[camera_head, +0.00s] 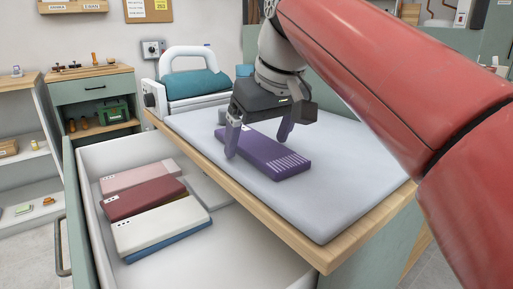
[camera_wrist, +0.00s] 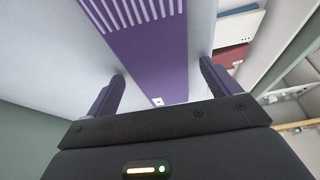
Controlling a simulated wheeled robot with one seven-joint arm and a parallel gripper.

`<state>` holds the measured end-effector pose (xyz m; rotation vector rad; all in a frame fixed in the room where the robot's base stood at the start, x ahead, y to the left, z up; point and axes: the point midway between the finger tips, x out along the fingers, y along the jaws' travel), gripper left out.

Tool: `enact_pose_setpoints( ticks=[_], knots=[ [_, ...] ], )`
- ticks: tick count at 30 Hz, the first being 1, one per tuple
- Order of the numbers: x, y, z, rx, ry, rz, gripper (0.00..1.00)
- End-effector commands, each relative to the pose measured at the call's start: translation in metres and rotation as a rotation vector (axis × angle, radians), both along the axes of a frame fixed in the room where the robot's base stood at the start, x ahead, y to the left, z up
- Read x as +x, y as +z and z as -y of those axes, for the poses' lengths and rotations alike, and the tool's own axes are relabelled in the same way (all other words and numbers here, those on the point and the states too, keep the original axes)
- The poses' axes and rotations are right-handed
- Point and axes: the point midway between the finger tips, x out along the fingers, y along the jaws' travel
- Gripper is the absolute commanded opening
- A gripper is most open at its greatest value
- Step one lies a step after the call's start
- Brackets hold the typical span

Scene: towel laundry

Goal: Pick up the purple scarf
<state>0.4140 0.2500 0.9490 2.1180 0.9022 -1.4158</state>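The purple scarf (camera_head: 262,154) lies folded flat on the pale padded top of the counter in the head view, with white stripes at its near right end. My gripper (camera_head: 258,146) is over it, fingers pointing down, one on each side of the scarf. In the wrist view the scarf (camera_wrist: 148,50) runs between the two open fingers (camera_wrist: 162,85), with a visible gap on each side. The fingers appear not to touch it, and the gripper holds nothing.
An open white drawer (camera_head: 98,222) below the counter holds folded pink, dark red, white and blue cloths. The padded counter top (camera_head: 345,185) is clear to the right of the scarf.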

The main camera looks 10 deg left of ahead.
Motion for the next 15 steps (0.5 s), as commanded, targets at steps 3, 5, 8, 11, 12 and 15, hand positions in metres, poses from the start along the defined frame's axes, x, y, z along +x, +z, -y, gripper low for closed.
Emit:
enact_pose_setpoints(
  ticks=[3, 5, 8, 11, 12, 15],
  knots=[
    [0.0000, 0.0002, 0.0001, 0.000, 0.000, 0.000, 0.72],
    [0.0000, 0.0002, 0.0001, 0.000, 0.000, 0.000, 0.64],
    [0.0000, 0.0003, 0.0002, 0.000, 0.000, 0.000, 0.51],
    [0.0000, 0.0004, 0.0001, 0.001, 0.000, 0.001, 0.40],
    [0.0000, 0.0004, 0.0001, 0.001, 0.000, 0.001, 0.40],
    [0.0000, 0.0004, 0.0001, 0.001, 0.000, 0.001, 0.40]
  ],
)
